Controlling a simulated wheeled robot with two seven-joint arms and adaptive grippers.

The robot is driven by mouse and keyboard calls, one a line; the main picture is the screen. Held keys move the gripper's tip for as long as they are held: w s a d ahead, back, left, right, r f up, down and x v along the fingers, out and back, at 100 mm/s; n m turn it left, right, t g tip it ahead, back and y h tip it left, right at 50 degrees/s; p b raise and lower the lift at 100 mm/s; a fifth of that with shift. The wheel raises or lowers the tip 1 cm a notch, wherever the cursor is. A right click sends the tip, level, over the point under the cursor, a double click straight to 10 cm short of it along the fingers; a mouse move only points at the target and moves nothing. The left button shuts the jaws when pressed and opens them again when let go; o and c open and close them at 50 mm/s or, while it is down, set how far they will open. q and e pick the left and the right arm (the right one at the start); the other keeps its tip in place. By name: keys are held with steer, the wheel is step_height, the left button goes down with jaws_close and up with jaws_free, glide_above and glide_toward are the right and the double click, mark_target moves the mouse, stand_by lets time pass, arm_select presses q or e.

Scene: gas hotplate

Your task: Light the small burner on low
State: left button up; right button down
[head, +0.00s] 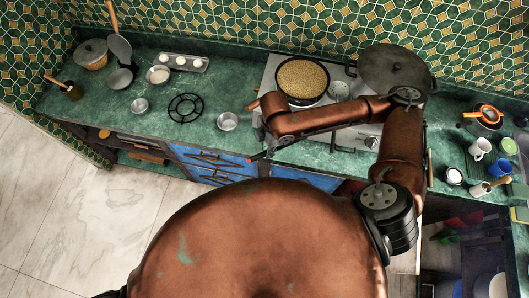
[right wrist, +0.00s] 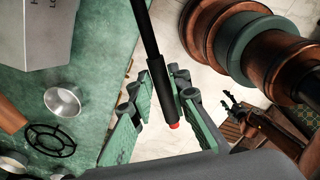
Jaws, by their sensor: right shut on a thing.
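My right gripper (head: 262,153) is in front of the counter's front edge, left of the hotplate (head: 267,76). In the right wrist view its green-padded fingers (right wrist: 165,112) are shut on a black stick lighter (right wrist: 158,78). The lighter's red end is between the fingers and its thin rod points away, towards the top. The corner of the hotplate (right wrist: 35,35), with partly cut-off lettering, also shows there. I cannot make out my left gripper's state.
A metal bowl (head: 228,121) and a black ring trivet (head: 185,107) lie on the green counter left of the hotplate. Pans and a tray (head: 181,62) stand farther left. Cups (head: 480,147) and a rack are at the right. The counter's front middle is clear.

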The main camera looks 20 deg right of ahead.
steer(key=n, duration=0.2)
steer(key=s+a+n+p, duration=0.1)
steer(key=n, duration=0.1)
steer(key=n+p, duration=0.1)
steer(key=n, duration=0.1)
steer(key=shift+s+a, duration=0.25)
steer(key=shift+a, duration=0.1)
steer(key=shift+s+a+f+n+g, duration=0.2)
steer(key=shift+n+g, duration=0.1)
steer(key=shift+n, duration=0.5)
arm_select(q)
steer(key=shift+s+r, duration=0.15)
steer(key=shift+r, duration=1.2)
arm_select(e)
steer(key=w+d+f, duration=0.1)
steer(key=w+d, duration=1.1)
steer(key=w, duration=0.1)
steer(key=shift+d, duration=0.1)
steer(key=shift+d, duration=0.1)
